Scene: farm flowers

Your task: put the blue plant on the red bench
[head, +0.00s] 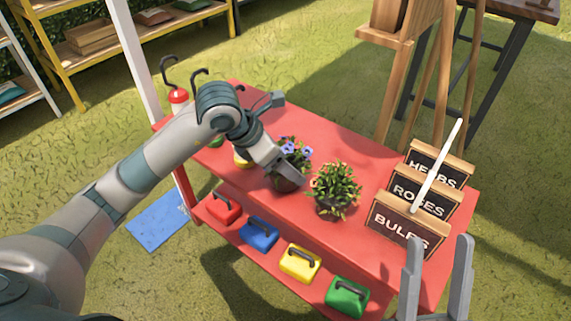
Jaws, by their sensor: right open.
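The blue plant (301,147), with blue-violet flowers in a dark pot, stands upright on the red bench (345,236), near its middle. My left gripper (279,137) reaches in from the left with its fingers spread. Its lower finger overlaps the plant's pot and hides part of it; I cannot tell whether it touches. My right gripper (437,262) is open and empty at the bottom right, in front of the bench's right end.
An orange-flowered plant (334,188) stands close right of the blue one. Signs reading HERBS, ROSES and BULBS (398,223) stand at the right end, with a thin white rod across them. Several coloured toolboxes (300,264) sit on the lower shelf.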

